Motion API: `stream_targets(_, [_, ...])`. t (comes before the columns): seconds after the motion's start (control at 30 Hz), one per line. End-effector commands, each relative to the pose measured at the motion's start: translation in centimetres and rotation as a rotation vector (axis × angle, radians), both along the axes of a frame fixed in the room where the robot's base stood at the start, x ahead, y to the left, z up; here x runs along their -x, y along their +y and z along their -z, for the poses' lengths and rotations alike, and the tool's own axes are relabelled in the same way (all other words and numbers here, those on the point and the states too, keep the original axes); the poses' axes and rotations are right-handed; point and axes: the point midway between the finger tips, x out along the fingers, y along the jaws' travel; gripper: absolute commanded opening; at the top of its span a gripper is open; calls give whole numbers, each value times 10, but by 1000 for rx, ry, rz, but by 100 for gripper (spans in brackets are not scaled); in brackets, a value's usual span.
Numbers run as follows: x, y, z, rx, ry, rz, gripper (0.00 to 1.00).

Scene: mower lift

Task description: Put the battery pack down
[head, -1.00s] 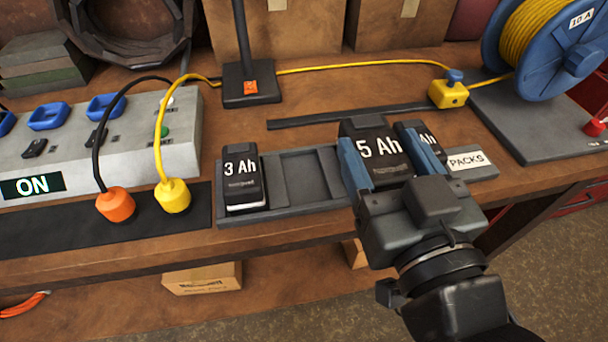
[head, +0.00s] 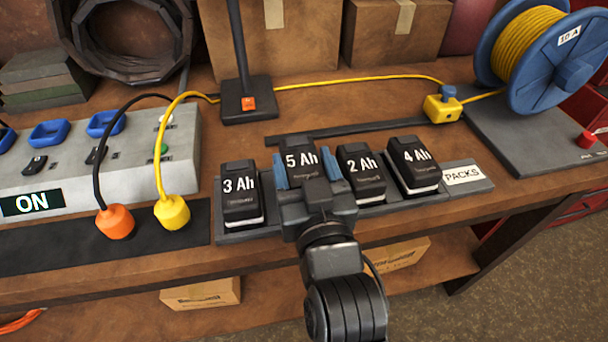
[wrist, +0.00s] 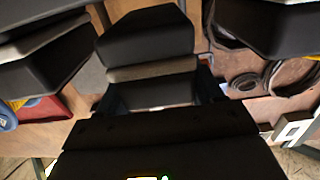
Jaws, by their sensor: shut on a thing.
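The black 5 Ah battery pack (head: 305,160) is between the blue fingers of my gripper (head: 308,168), which is shut on it. It is over the packs tray (head: 238,237), between the 3 Ah pack (head: 240,195) and the 2 Ah pack (head: 361,172). The 4 Ah pack (head: 414,165) sits to the right in the tray. My gripper hides the lower part of the 5 Ah pack, so I cannot tell whether it rests on the tray floor. The wrist view is dark and shows black packs close up.
A power panel (head: 130,165) reading ON stands at the left, with an orange plug (head: 115,222) and a yellow plug (head: 172,212) in front. A lamp post base (head: 246,100) and a blue cable reel (head: 545,60) stand behind. A PACKS label (head: 463,175) marks the tray's right end.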

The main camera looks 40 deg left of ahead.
Motion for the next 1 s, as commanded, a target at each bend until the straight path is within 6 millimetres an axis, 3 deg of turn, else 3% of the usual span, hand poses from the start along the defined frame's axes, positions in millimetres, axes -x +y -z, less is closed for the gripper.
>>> stream_targets(0.2, [0, 0, 24, 0, 0, 0, 16])
stream_targets(0.63, [0, -1, 31, -1, -1, 1, 16])
stream_targets(0.67, [0, -1, 32, 2, 1, 0, 67])
stream_targets(0.9, [0, -1, 31, 2, 1, 0, 90])
stream_targets(1.0, [0, -1, 31, 2, 1, 0, 91])
